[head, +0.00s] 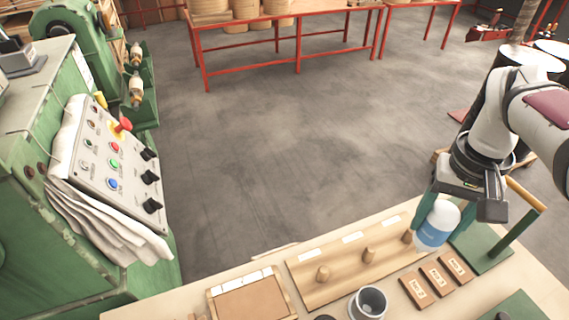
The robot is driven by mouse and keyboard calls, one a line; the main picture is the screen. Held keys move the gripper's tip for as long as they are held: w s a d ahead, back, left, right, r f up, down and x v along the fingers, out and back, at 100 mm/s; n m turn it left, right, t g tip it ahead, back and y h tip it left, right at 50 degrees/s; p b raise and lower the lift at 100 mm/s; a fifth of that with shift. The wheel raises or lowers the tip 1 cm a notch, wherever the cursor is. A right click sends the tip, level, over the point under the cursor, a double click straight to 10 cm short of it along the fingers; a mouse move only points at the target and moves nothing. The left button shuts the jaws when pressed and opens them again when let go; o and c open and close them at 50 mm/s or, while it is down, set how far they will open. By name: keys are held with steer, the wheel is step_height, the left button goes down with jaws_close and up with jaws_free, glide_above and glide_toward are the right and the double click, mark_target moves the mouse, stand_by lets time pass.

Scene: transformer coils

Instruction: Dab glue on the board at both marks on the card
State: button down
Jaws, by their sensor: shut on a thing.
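My gripper (446,211) is at the right of the head view, with its teal fingers on either side of a white bottle with a blue band (436,228). It is shut on the bottle, which hangs over the right end of a long light wooden board (322,291). I cannot tell whether the bottle touches the board. The board carries several wooden pegs and white labels in a row; the rightmost peg is close beside the bottle. A framed brown card (250,300) with white strips along its top lies left of the board. Its marks are too small to make out.
A grey cup (368,303) stands in front of the board. Labelled brown tiles (437,279) lie at its right. A green stand with a wooden-tipped bar (514,232) rises right of my gripper. A green machine with a button panel (108,160) is at the left.

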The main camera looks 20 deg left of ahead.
stand_by(0.4)
steer(key=s+a+f+n, duration=0.3)
steer(key=a+f, duration=0.1)
steer(key=a, duration=0.5)
steer(key=s+a+f+n, duration=0.3)
steer(key=a, duration=0.6)
steer(key=s+a+f+n, duration=0.3)
steer(key=a+f, duration=0.1)
steer(key=a, duration=0.5)
steer(key=s+a+f+n, duration=0.3)
steer(key=s+a+f, duration=0.2)
steer(key=s+f, duration=0.2)
steer(key=shift+s+a+f, duration=0.3)
steer(key=shift+s+f, duration=0.1)
steer(key=shift+f, duration=0.55)
steer(key=shift+f, duration=0.4)
step_height(320, 180, up, 5)
steer(key=shift+r, duration=0.1)
